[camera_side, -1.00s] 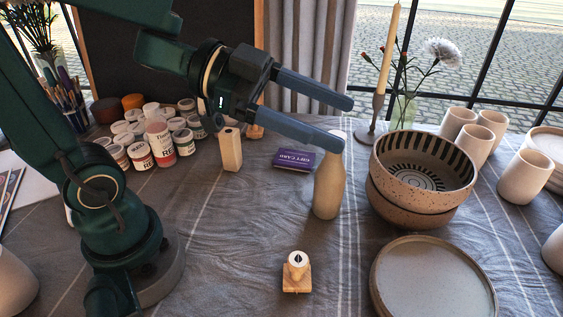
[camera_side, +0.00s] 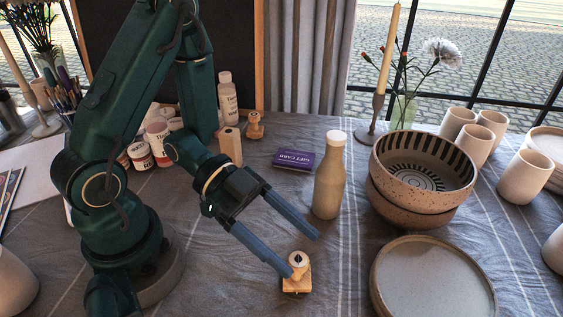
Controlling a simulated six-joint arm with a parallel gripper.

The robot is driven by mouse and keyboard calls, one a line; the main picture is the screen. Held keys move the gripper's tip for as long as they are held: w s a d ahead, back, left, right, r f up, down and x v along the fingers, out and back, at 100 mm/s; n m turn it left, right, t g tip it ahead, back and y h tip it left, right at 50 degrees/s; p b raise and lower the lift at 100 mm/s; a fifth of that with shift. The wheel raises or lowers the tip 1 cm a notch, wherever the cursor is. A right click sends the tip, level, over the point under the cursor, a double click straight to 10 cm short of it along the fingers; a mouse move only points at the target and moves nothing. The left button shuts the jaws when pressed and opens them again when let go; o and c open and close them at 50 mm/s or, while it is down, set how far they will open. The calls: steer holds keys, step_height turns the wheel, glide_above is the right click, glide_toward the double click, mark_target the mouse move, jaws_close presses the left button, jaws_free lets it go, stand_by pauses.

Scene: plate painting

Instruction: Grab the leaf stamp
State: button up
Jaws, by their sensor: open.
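A small wooden stamp (camera_side: 296,284) with a square base and a round knob stands on the table at the front middle. A dark mark shows on top of its knob; I cannot make out for sure that it is a leaf. My gripper (camera_side: 304,257) is open and empty, its two blue-grey fingers pointing down and right. The nearer finger's tip is beside the knob and overlaps its left edge in the picture. The farther finger's tip is behind and above the stamp. I cannot tell whether either touches it.
A bottle (camera_side: 329,180) stands just behind the gripper. Speckled bowls (camera_side: 422,180) and a plate (camera_side: 433,283) are to the right. A wooden block (camera_side: 230,147), another wooden stamp (camera_side: 254,126) and a purple gift card box (camera_side: 294,160) are farther back.

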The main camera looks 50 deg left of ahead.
mark_target(289, 255)
steer(key=shift+f, duration=1.6)
steer(key=shift+x, duration=2.6)
jaws_close()
